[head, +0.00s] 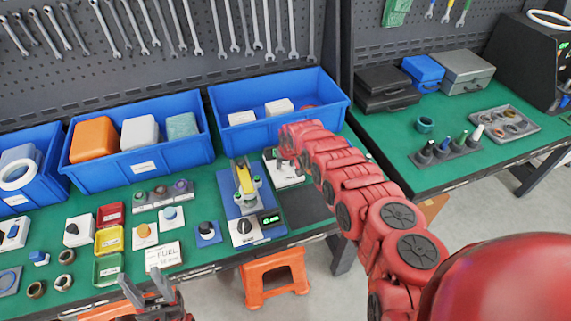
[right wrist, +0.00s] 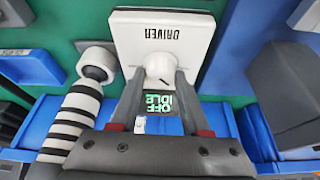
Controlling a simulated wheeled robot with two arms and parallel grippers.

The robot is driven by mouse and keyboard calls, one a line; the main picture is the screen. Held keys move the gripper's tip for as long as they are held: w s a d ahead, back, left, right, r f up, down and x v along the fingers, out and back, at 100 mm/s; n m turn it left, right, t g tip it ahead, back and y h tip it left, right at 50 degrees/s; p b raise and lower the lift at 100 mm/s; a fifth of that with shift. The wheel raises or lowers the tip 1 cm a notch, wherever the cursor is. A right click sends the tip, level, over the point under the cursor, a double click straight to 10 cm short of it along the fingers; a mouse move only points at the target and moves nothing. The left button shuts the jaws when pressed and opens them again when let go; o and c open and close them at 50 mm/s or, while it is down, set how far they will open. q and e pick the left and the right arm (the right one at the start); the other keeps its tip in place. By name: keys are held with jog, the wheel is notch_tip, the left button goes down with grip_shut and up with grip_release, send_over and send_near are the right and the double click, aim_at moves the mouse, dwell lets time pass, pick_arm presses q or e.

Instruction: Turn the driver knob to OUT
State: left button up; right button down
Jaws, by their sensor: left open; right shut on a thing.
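The driver unit is a white plate marked DRIVER (right wrist: 160,35) in the right wrist view, with a white round knob (right wrist: 159,67). My right gripper (right wrist: 158,79) has its two fingers on either side of that knob, shut on it. A small dark display (right wrist: 160,103) between the fingers shows green letters that look like OFF and IDLE, upside down. In the head view the white unit (head: 287,174) is partly hidden under my right arm's end, and its knob cannot be made out. My left gripper (head: 147,291) is open and empty at the bench's front edge.
A blue stand with a yellow lever (head: 243,178) is just left of the unit. Blue bins (head: 147,165) line the bench's back. Small knob boxes, coloured trays and a FUEL card (head: 164,256) lie to the left. An orange stool (head: 273,277) stands in front.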

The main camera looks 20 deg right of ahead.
jog(key=shift+d+f+n+y+b, duration=0.1)
jog(key=shift+f+n+y+b, duration=0.15)
jog(key=shift+n+b, duration=0.6)
jog(key=n+y+b, duration=0.1)
jog(key=n+b, duration=0.1)
jog(key=b, duration=0.4)
jog(key=n+g+y+b, duration=0.1)
jog(key=n+b, duration=0.2)
jog(key=b, duration=0.3)
jog(key=shift+f+n, duration=0.1)
jog(key=shift+n, duration=0.15)
jog(key=shift+r+n+b, duration=0.3)
jog(key=shift+b, duration=0.4)
jog(key=shift+c, duration=1.9)
grip_release()
jog(key=shift+d+r, duration=0.1)
jog(key=shift+r, duration=0.05)
jog(key=b+v, duration=0.2)
jog(key=v, duration=1.5)
